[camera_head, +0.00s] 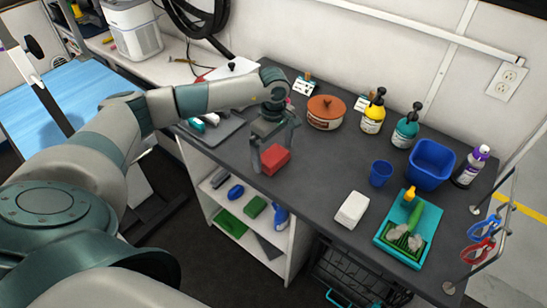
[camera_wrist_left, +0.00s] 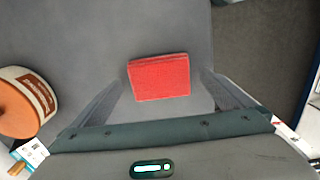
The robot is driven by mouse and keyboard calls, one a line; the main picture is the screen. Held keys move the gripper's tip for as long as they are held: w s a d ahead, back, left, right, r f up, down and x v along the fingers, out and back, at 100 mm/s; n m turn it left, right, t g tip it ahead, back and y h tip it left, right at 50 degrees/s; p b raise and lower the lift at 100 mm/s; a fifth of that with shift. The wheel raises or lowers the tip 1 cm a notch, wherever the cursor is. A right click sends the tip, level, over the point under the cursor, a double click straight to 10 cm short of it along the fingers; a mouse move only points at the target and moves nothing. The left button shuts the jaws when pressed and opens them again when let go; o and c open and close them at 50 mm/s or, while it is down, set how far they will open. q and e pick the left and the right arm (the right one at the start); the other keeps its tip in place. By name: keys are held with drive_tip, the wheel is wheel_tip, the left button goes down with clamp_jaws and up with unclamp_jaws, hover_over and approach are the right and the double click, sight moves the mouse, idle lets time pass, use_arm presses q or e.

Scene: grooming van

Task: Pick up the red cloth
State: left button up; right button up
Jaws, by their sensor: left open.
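The red cloth (camera_head: 275,159) is a small folded block lying on the dark grey counter, near its front edge. My left gripper (camera_head: 273,155) is open and points down over the cloth from behind. The left wrist view also shows my left gripper (camera_wrist_left: 158,90) with its two fingers spread and nothing held. I cannot tell whether a finger touches the cloth. My right gripper is in neither view.
A lidded orange-brown pot (camera_head: 326,113) stands behind and right of the gripper. A white block (camera_head: 352,210), blue cup (camera_head: 381,173), blue bin (camera_head: 431,164) and teal tray (camera_head: 388,245) stand to the right. A grey tray (camera_head: 228,127) lies left. Counter around the cloth is clear.

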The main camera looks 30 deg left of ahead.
sight(274, 154)
use_arm(q)
drive_tip(key=c, duration=1.1)
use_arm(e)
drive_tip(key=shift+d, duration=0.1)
use_arm(q)
drive_tip(key=shift+r, duration=0.15)
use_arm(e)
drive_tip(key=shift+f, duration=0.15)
